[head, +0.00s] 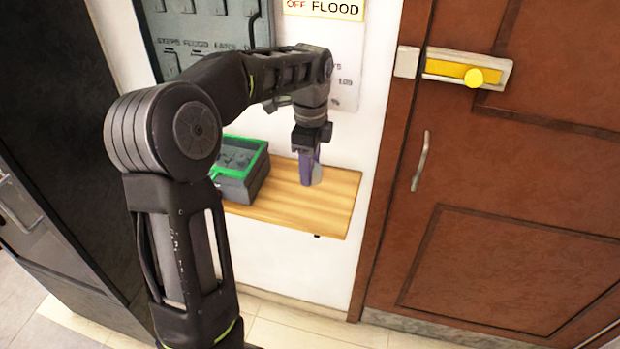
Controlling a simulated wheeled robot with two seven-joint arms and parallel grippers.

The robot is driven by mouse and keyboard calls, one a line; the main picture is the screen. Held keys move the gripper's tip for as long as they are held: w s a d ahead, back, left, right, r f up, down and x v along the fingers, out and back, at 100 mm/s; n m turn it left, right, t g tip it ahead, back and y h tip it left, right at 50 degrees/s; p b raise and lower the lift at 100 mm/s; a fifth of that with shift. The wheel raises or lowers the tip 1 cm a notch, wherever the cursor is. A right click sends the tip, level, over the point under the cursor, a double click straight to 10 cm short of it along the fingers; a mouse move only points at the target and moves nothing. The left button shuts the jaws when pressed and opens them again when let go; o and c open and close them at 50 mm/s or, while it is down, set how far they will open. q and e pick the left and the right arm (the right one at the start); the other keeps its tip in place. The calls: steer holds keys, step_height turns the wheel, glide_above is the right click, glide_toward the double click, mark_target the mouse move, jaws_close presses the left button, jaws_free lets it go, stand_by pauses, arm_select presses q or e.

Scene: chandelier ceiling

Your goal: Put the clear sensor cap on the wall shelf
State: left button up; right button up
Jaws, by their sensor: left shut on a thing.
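The wall shelf (285,207) is a light wooden board on the white wall, left of the door. My left arm reaches over it from the left. My left gripper (309,168) points down over the right half of the shelf and is shut on a small, pale, see-through thing that looks like the clear sensor cap (317,174). The cap is small and partly hidden by the purple-looking fingers. I cannot tell whether it touches the shelf or hangs just above it. My right gripper is out of view.
A dark box with a green rim (241,172) stands on the shelf's left part, partly behind my arm. The shelf's right end and front strip are clear. A dark cabinet (50,110) is at left.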

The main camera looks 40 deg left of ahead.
mark_target(310, 191)
arm_select(q)
step_height(310, 191, down, 4)
steer(key=shift+r, duration=0.15)
steer(key=shift+f, duration=0.25)
steer(key=shift+f, duration=0.15)
steer(key=o, duration=1.3)
